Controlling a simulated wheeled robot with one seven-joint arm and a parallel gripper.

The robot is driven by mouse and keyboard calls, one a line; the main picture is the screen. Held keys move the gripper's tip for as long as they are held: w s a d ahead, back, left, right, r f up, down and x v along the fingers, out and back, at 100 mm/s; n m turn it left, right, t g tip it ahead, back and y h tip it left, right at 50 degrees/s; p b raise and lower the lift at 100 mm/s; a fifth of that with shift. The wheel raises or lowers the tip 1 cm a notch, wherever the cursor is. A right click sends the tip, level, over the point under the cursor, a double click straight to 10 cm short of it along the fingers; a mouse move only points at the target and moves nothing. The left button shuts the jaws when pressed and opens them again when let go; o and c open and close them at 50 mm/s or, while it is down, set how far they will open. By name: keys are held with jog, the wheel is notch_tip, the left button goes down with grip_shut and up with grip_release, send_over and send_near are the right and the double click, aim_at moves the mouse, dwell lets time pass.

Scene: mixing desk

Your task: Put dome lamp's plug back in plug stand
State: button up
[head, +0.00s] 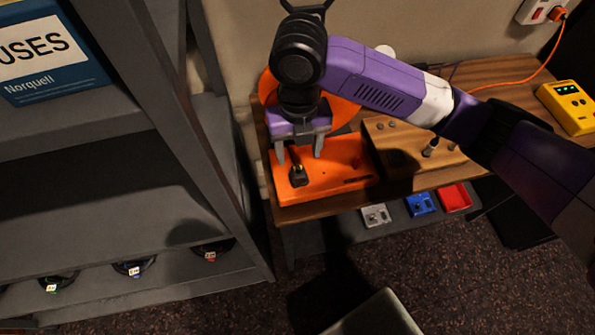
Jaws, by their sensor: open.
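My gripper (300,157) is open and points down over an orange tray-like surface (335,160) on the wooden desk. A small black plug-like piece with a yellow part (298,175) is at the orange surface, just below and between the fingertips. I cannot tell whether the fingers touch it. A large round orange shape (345,112), possibly the dome lamp, is behind my gripper and partly hidden by it. To the right, a wooden block (385,138) bears small dark pegs or sockets and a short upright light-topped piece (431,148). I cannot tell which part is the plug stand.
A grey shelf unit (190,150) stands close on the left. A yellow box (569,105) with green lights sits at the desk's right. An orange cable (530,72) runs to a wall socket (540,12). Grey, blue (421,204) and red (455,197) boxes sit below the desk.

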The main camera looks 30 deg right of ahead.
aim_at(299, 171)
jog(key=shift+f+b, duration=3.25)
jog(key=shift+f, duration=1.15)
jog(key=shift+c, duration=0.5)
grip_shut()
jog(key=shift+r, duration=0.2)
jog(key=shift+r+p, duration=2.1)
jog(key=shift+r, duration=0.8)
